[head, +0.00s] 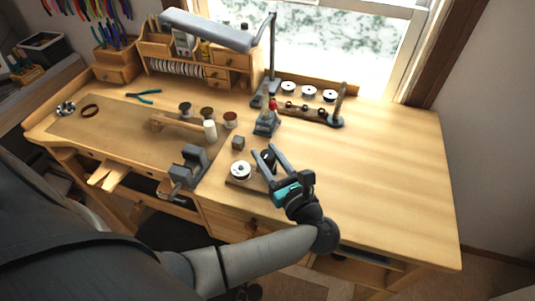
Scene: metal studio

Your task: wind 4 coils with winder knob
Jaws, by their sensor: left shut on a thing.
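The winder (231,182) is a small wooden base near the front edge of the bench, with a white spool-like disc (241,170) on its left part. My left gripper (266,155) is over the right part of the winder, its dark fingers pointing away from me. It is shut on what seems to be the winder knob; the knob is mostly hidden between the fingers. Wire and coils on the winder are too small to make out. My right gripper is not in view.
A red-topped tool (267,122) and a rack of white spools (309,91) stand farther back. The bench's right side (400,175) is clear.

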